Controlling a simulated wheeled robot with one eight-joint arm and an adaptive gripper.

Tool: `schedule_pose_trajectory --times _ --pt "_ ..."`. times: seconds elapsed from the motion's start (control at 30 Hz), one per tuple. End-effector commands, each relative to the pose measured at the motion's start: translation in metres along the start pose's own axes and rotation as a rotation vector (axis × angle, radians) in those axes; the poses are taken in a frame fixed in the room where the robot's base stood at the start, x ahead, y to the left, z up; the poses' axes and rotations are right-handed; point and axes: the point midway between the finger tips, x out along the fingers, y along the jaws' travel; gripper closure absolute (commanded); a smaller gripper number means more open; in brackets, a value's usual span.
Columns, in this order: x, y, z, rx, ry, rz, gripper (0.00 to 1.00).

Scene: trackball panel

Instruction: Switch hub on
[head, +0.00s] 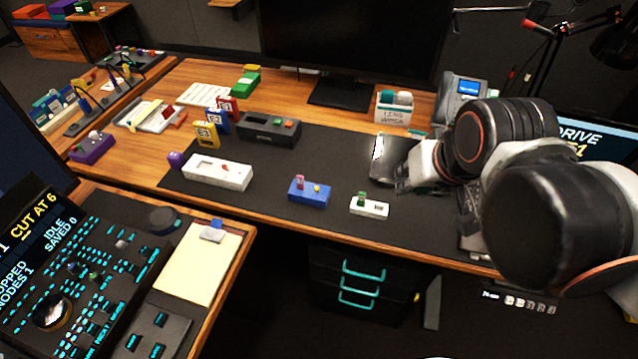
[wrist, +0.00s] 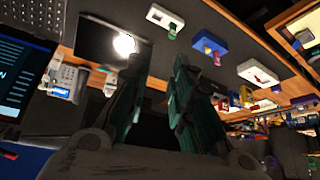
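No label for the hub can be read, so I cannot tell which device it is. A small white box (head: 369,208) with a green part on top lies near the desk's front edge; it also shows in the wrist view (wrist: 160,17). Left of it is a blue box (head: 310,194) with a pink and a yellow part, also in the wrist view (wrist: 207,43). A longer white box (head: 216,174) with a red part lies further left. My gripper (head: 398,172) is right of and beyond the small white box. In the wrist view its fingers (wrist: 155,95) are apart, with nothing between them.
A dark grey box (head: 268,131) with coloured buttons lies further back. A lens wipes box (head: 393,108), a monitor (head: 345,45) and a phone (head: 463,92) stand behind. A control console (head: 85,270) is at front left. The dark mat (head: 335,158) is partly clear.

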Motion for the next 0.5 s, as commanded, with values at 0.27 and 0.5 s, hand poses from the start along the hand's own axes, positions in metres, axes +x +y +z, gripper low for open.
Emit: schedule_pose_trajectory --times 0.27,0.5 --pt "0.004 -0.013 -0.025 0.038 -0.066 -0.007 0.79" --pt "0.019 -0.034 -0.059 0.098 -0.167 -0.007 0.79"
